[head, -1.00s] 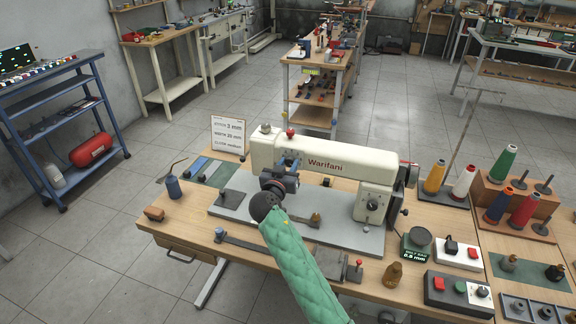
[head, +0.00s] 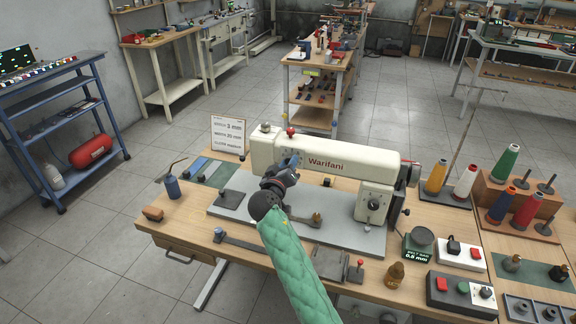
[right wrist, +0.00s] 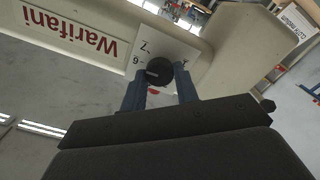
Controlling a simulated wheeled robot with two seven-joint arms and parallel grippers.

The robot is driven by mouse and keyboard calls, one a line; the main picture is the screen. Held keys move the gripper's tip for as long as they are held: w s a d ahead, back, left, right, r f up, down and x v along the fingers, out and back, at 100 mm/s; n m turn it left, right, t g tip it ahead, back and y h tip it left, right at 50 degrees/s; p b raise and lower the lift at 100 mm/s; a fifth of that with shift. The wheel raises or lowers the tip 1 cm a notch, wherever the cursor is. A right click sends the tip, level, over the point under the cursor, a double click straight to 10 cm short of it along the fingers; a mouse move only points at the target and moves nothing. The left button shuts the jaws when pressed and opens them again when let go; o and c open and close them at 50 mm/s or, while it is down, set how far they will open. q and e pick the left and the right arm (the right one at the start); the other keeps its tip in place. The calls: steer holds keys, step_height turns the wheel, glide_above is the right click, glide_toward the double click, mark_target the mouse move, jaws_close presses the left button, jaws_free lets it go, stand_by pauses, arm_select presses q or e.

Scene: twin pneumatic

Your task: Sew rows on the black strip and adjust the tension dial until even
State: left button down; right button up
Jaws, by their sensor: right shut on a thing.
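The cream Warifani sewing machine (head: 335,158) stands on a grey plate on the wooden table. In the right wrist view, the round black tension dial (right wrist: 160,71) sits on a white plate (right wrist: 150,47) with figures such as 6 and 7. My right gripper (head: 291,158) is at the left end of the machine, its blue fingers shut on the dial from both sides; they also show in the right wrist view (right wrist: 160,88). A dark flat strip (head: 250,243) lies along the table front; I cannot tell whether it is the black strip. My left gripper is out of view.
Thread cones (head: 503,162) and a red-button control box (head: 460,288) stand at right. A white sign (head: 228,134) and blue oil can (head: 172,186) stand at left.

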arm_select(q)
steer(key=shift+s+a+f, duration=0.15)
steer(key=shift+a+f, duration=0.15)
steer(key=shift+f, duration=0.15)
arm_select(e)
steer(key=shift+n, duration=0.7)
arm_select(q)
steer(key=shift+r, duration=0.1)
arm_select(e)
steer(key=o, duration=1)
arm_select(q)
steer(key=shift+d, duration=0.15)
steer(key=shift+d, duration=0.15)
arm_select(e)
steer(key=shift+f, duration=0.1)
